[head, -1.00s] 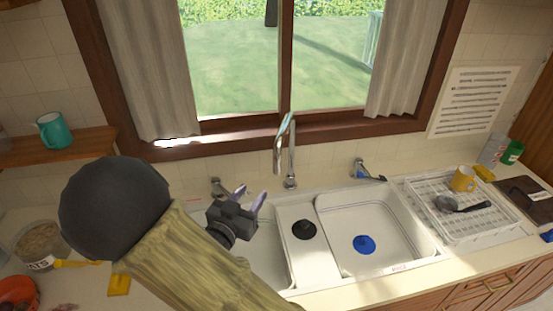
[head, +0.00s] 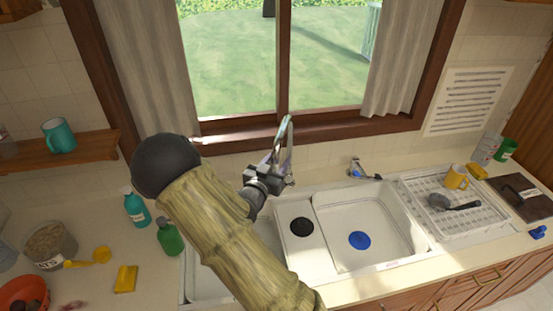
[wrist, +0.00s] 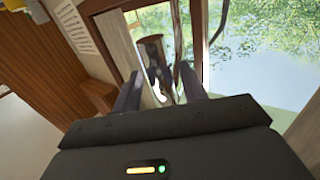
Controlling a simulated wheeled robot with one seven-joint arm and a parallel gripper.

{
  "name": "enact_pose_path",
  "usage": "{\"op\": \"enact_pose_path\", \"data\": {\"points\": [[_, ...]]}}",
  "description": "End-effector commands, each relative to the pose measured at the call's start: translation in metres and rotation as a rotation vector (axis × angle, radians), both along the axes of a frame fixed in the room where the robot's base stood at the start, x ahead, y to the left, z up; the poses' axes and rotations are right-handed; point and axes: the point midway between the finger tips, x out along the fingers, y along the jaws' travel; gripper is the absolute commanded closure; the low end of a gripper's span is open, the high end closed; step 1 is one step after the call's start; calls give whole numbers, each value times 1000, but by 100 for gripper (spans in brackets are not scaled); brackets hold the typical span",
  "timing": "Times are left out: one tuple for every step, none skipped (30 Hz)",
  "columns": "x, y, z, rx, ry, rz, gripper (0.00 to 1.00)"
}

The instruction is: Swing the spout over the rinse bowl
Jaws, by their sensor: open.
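The chrome spout (head: 289,128) arches up behind the sink, in front of the window. My gripper (head: 279,163) is at the spout's lower part, with its jaws open. In the wrist view the shiny spout (wrist: 153,50) stands between the two dark fingers of my gripper (wrist: 160,88); I cannot tell whether either finger touches it. The sink has a right basin (head: 345,215) with a blue plug (head: 359,240), a narrow middle section with a black plug (head: 301,226), and a left basin (head: 205,285) mostly hidden by my arm. I cannot tell which one is the rinse bowl.
A tap lever (head: 362,169) stands behind the right basin. A white drying rack (head: 425,190) with a yellow mug (head: 456,177) and a ladle is at the right. A teal bottle (head: 137,209) and a green bottle (head: 169,238) stand left of my arm. The window sill is close behind the spout.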

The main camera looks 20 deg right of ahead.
Motion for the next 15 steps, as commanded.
{"op": "enact_pose_path", "data": {"points": [[1,-1,0,0,0,1,57],[2,-1,0,0,0,1,57],[2,-1,0,1,1,2,57],[2,-1,0,1,1,3,57],[2,0,0,1,1,3,57],[2,0,-1,1,1,4,57],[2,0,-1,1,1,4,57],[2,0,-1,1,1,3,57],[2,-1,-1,1,1,2,59],[2,-1,-1,1,1,1,65],[2,-2,-1,1,1,1,71],[2,-2,0,1,1,-1,79],[2,-3,0,1,1,-1,85],[2,-3,0,1,1,-2,91],[1,-3,0,1,1,-2,99]]}}
